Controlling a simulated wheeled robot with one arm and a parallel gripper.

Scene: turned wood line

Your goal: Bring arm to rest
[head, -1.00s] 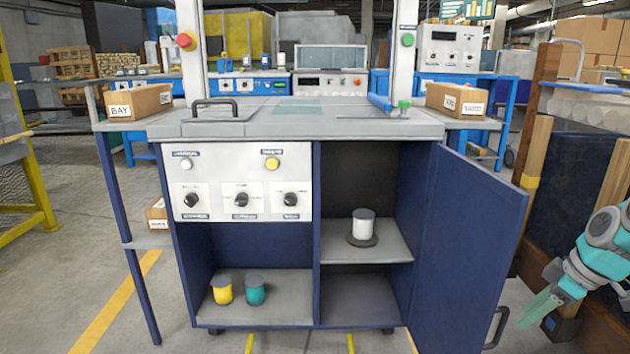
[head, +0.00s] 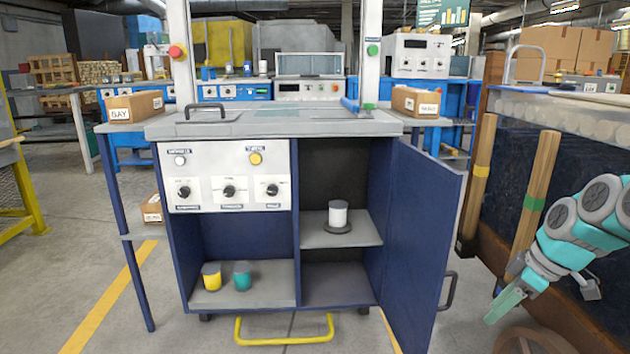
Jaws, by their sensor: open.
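My gripper (head: 508,300) is at the lower right of the head view, at the end of my teal and grey arm. It points down and to the left, is open, and no object shows in it. It is right of the blue cabinet (head: 220,232) and apart from its open blue door (head: 422,245). A yellow canister (head: 211,277) and a teal canister (head: 242,275) stand on the lower left shelf.
A yellow floor-level bar (head: 284,341) lies in front of the cabinet. Wooden posts (head: 537,200) and a dark-sided rack stand behind my arm at the right. Labelled boxes (head: 135,106) sit on side shelves. Floor is open at the front left.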

